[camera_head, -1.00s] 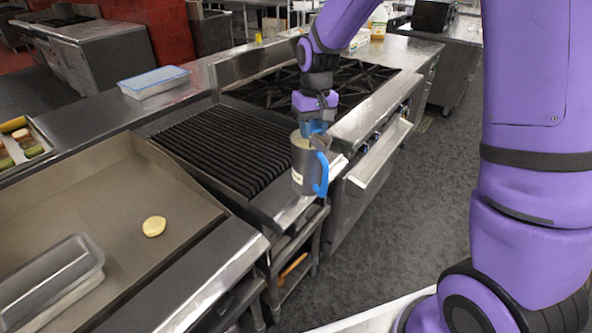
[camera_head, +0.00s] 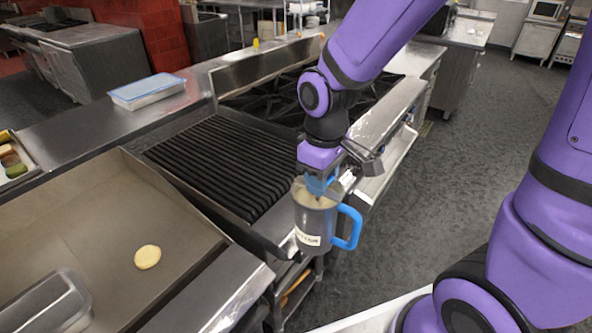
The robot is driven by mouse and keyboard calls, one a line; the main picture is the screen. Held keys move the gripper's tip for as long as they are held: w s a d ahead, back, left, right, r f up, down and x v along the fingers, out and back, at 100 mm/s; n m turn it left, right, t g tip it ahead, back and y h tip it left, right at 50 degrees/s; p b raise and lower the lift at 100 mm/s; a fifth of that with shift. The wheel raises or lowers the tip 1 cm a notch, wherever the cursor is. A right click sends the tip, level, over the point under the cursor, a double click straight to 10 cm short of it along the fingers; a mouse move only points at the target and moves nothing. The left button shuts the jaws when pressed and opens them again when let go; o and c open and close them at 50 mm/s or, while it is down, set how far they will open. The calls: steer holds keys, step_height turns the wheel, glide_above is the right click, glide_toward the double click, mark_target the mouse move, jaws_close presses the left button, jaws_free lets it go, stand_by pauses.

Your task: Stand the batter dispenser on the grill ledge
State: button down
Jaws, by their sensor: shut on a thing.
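The batter dispenser (camera_head: 314,226) is a grey metal jug with a blue side handle and a white label. It hangs upright in the air in front of the grill's front edge. My gripper (camera_head: 321,186) is above it, shut on its blue top part; the fingertips are partly hidden by the rim. The ribbed black grill (camera_head: 222,165) is to the left behind the dispenser. Its steel front ledge (camera_head: 262,235) passes behind and left of the dispenser, which hides part of it.
A flat griddle (camera_head: 90,215) with a small pancake (camera_head: 147,257) lies to the left. A blue-lidded box (camera_head: 148,91) stands on the back shelf. The burner range (camera_head: 270,100) is behind my arm. Floor is open at right.

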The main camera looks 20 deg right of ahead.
steer(key=w+a+f, duration=0.1)
steer(key=w+f, duration=0.1)
steer(key=w, duration=0.4)
steer(key=w+f, duration=0.2)
steer(key=w, duration=0.5)
steer(key=shift+w+a+f, duration=0.2)
steer(key=shift+a+f, duration=0.2)
steer(key=shift+f, duration=0.1)
steer(key=c, duration=0.8)
jaws_free()
step_height(320, 180, up, 12)
steer(key=shift+r, duration=0.15)
steer(key=s+d+r+m+t, duration=0.1)
steer(key=s+d+r, duration=0.3)
steer(key=s, duration=0.4)
steer(key=s+d+r+m+t, duration=0.2)
steer(key=s+d+r+m, duration=0.1)
steer(key=s, duration=0.5)
steer(key=s+d+r+m+t, duration=0.2)
steer(key=s+d+r+m, duration=0.1)
steer(key=s, duration=0.5)
steer(key=shift+s+d+r, duration=0.1)
steer(key=shift+d+r, duration=0.35)
steer(key=shift+d, duration=0.15)
steer(key=shift+d+r, duration=0.4)
steer(key=shift+d, duration=0.2)
